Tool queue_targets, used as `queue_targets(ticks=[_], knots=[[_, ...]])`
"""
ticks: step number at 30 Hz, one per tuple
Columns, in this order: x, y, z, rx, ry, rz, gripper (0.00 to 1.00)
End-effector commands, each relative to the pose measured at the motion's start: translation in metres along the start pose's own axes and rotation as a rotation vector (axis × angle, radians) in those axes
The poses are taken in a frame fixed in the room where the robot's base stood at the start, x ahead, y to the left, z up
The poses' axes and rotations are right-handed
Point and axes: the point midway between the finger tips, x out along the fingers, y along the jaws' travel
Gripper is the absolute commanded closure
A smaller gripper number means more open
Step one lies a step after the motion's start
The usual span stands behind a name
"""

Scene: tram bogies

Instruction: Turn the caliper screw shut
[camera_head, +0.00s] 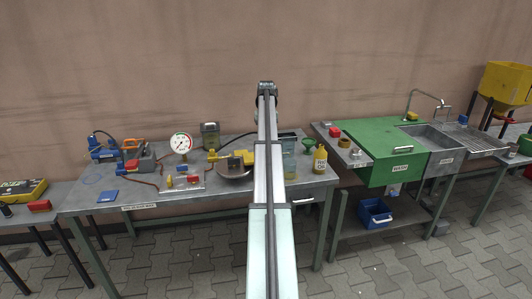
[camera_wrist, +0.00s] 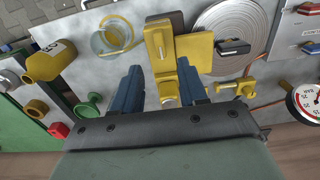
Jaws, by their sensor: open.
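The yellow caliper (camera_wrist: 195,50) sits over the edge of a round ridged disc (camera_wrist: 236,28) in the wrist view. A yellow bar (camera_wrist: 158,42) with a small round fitting at its lower end stands in front of the caliper; it looks like the screw's handle, though I cannot be sure. My gripper (camera_wrist: 160,68) is open, its two blue fingers on either side of the yellow bar's lower part. I cannot tell whether they touch it. In the head view the caliper (camera_head: 243,157) and disc (camera_head: 234,174) are on the grey bench, partly behind my arm. My gripper is hidden there.
A glass jar (camera_wrist: 112,38), yellow bottle (camera_wrist: 44,63) and green funnel (camera_wrist: 90,106) lie left in the wrist view. A pressure gauge (camera_head: 181,143) stands left of the disc in the head view. A green wash bench (camera_head: 383,143) is at right.

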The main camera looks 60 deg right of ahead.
Motion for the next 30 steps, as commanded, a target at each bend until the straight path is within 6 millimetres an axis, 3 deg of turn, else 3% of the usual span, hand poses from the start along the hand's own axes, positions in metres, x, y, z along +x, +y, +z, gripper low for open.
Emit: queue_targets(ticks=[6, 15, 30], knots=[[0.04, 0.0, 0.001, 0.0, -0.001, 0.0, 0.57], [0.078, 0.0, 0.0, 0.001, 0.0, 0.0, 0.57], [0.088, 0.0, 0.0, 0.001, 0.001, 0.0, 0.58]])
